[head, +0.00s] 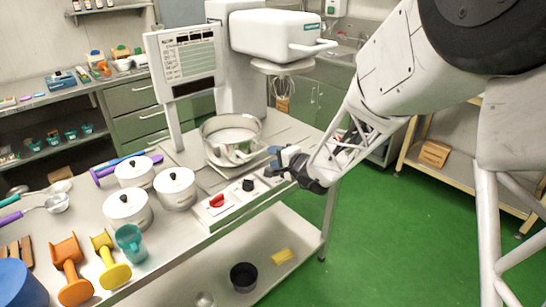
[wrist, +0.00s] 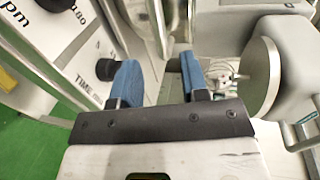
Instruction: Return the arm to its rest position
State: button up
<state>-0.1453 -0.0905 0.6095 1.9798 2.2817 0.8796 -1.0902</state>
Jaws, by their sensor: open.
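My gripper (head: 274,161) is at the right side of the worktable in the head view, close to the metal kettle (head: 213,150) and above the control panel's (head: 232,200) far end. In the wrist view my gripper's (wrist: 159,78) two blue fingers stand apart with nothing held between them. The control panel (wrist: 62,45) shows on the left there, with black knobs. A large round metal part (wrist: 262,75) stands to the right of the fingers; I cannot tell what it belongs to.
A white mixer head (head: 275,35) stands behind the kettle. Green floor (head: 400,250) lies open on the right, before a shelf (head: 455,165).

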dwell(0.3)
jog(key=s+d+r+n+g+h, duration=0.15)
jog(key=s+r+n+g, duration=0.3)
jog(key=s, duration=0.65)
jog(key=s+d+r+n+g+y, duration=0.1)
jog(key=s+d+r+n+g, duration=0.3)
jog(key=s, duration=0.6)
jog(key=s+d+r+h, duration=0.1)
jog(key=s+d+h, duration=0.4)
jog(key=s+d, duration=0.3)
jog(key=s+d+r+h, duration=0.2)
jog(key=s+d+h, duration=0.3)
jog(key=s, duration=0.7)
jog(key=d, duration=0.2)
jog(key=shift+s+d+h, duration=0.2)
jog(key=shift+d+h, duration=0.15)
